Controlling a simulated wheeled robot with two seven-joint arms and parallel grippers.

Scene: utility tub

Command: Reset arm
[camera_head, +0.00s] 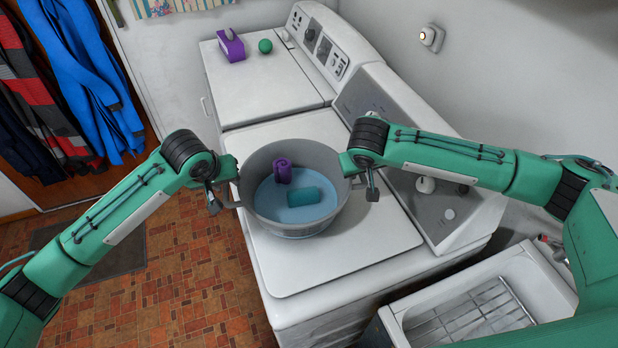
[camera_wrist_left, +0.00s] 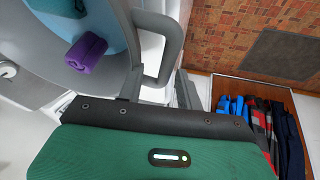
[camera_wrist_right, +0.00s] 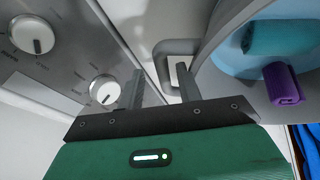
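A grey tub (camera_head: 335,208) with light-blue water stands on the white washer top. A purple rolled cloth (camera_head: 282,171) and a teal cloth (camera_head: 304,197) are in it. My left gripper (camera_head: 216,198) is at the tub's left handle. In the left wrist view its fingers (camera_wrist_left: 158,88) are apart, with the handle loop (camera_wrist_left: 176,38) just ahead of and between them. My right gripper (camera_head: 368,184) is at the tub's right side. In the right wrist view its fingers (camera_wrist_right: 160,85) are apart, with the right handle (camera_wrist_right: 163,50) just ahead. Contact with the handles cannot be told.
The control panel with knobs (camera_head: 425,185) rises close to my right arm. A white sink (camera_head: 480,305) with a rack is at lower right. Clothes hang at left.

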